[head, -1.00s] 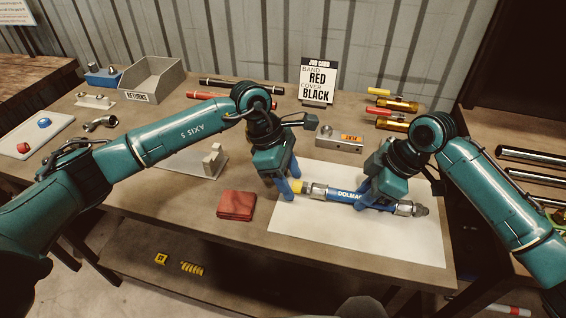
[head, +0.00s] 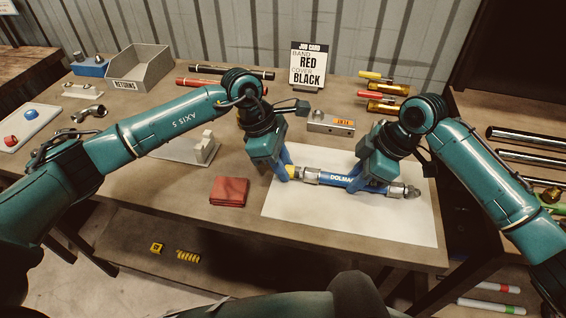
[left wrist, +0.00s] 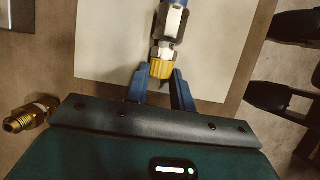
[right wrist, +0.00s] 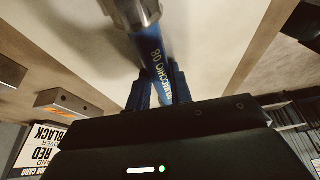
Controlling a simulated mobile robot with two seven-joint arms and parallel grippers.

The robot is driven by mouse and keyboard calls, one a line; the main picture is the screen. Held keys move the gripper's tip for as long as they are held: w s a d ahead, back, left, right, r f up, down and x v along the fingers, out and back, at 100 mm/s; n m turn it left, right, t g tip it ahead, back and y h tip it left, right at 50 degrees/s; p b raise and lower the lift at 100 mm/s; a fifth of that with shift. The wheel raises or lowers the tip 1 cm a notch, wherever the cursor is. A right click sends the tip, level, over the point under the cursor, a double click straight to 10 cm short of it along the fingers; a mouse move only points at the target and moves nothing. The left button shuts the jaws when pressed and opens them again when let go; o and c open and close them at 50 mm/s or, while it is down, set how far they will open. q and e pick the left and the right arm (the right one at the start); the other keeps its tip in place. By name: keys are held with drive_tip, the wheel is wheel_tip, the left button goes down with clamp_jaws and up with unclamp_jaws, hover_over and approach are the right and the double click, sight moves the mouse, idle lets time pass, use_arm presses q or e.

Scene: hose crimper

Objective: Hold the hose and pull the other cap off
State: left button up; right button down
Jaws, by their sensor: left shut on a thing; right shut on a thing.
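The blue hose (head: 341,180), marked with white lettering, lies above the white sheet with metal fittings at both ends. A yellow cap (left wrist: 162,69) sits on its left end fitting (left wrist: 168,32). My left gripper (head: 289,174) is shut on the yellow cap, with one blue finger on each side of it in the left wrist view. My right gripper (head: 366,186) is shut on the hose body near its right end; the hose also passes between its fingers in the right wrist view (right wrist: 158,65). The right end fitting (head: 398,190) shows no yellow cap.
The white sheet (head: 380,226) covers the bench's right front. A red cloth (head: 229,191) lies left of it. A metal block (head: 331,122), job card (head: 309,67) and brass-coloured parts (head: 384,107) stand behind. A grey returns bin (head: 140,70) is at back left.

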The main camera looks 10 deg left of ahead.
use_arm(q)
clamp_jaws()
drive_tip(key=shift+a, duration=0.8)
use_arm(e)
drive_tip(key=shift+d, duration=0.15)
use_arm(q)
drive_tip(key=shift+a, duration=0.1)
idle(0.4)
drive_tip(key=shift+a, duration=1.2)
drive_tip(key=shift+r, duration=2.55)
use_arm(e)
drive_tip(key=shift+a, duration=0.2)
drive_tip(key=c, duration=1.2)
unclamp_jaws()
drive_tip(key=shift+o, duration=0.2)
